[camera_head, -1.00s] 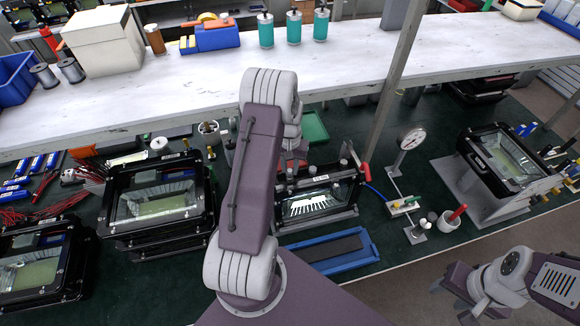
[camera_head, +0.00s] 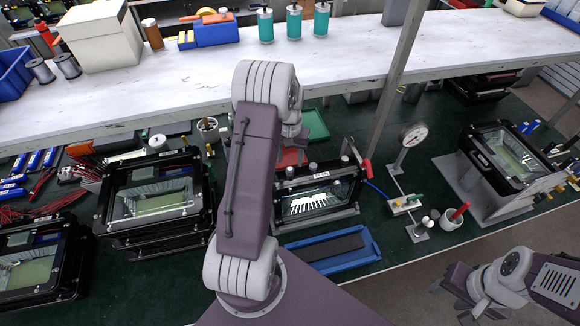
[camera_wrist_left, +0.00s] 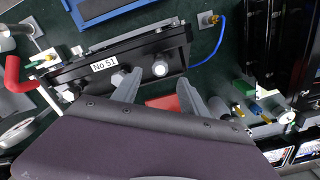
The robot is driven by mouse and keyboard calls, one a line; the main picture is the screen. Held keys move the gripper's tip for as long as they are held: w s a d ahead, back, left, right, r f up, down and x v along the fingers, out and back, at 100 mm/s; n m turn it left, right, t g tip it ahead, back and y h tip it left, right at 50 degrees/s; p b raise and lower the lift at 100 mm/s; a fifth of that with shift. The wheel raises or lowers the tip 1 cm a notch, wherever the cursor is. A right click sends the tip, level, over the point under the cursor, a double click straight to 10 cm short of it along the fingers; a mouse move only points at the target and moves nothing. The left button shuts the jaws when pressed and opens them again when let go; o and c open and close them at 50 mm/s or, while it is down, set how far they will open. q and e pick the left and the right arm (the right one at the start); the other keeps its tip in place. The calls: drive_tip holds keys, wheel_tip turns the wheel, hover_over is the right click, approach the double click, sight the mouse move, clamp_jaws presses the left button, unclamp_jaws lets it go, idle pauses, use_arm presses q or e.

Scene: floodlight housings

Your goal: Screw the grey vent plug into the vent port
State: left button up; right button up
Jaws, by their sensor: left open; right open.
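The black housing labelled No 51 (camera_head: 318,196) stands on the green bench mat, right of my left arm; its labelled edge (camera_wrist_left: 105,66) shows in the left wrist view. Grey-white round fittings (camera_wrist_left: 160,69) sit along that edge; I cannot tell which is the vent plug or where the port opening is. My left gripper (camera_wrist_left: 160,78) is open and empty, its fingertips close to the fittings. One finger overlaps the fitting left of centre (camera_wrist_left: 118,79) in view; contact is unclear. My right gripper (camera_head: 451,299) is open and empty at lower right.
A red block (camera_wrist_left: 162,102) lies behind the housing. A blue tray (camera_head: 345,250) lies in front of it. A dial gauge (camera_head: 413,134) and a cup with a red-handled tool (camera_head: 451,220) stand to the right. Stacked housings (camera_head: 150,205) stand left. A white shelf (camera_head: 400,60) spans above.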

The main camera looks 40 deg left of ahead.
sight(290, 168)
use_arm(q)
wheel_tip(290, 168, up, 5)
drive_tip(key=shift+r+b, duration=0.1)
drive_tip(key=shift+b, duration=0.4)
use_arm(e)
drive_tip(key=shift+f, duration=0.9)
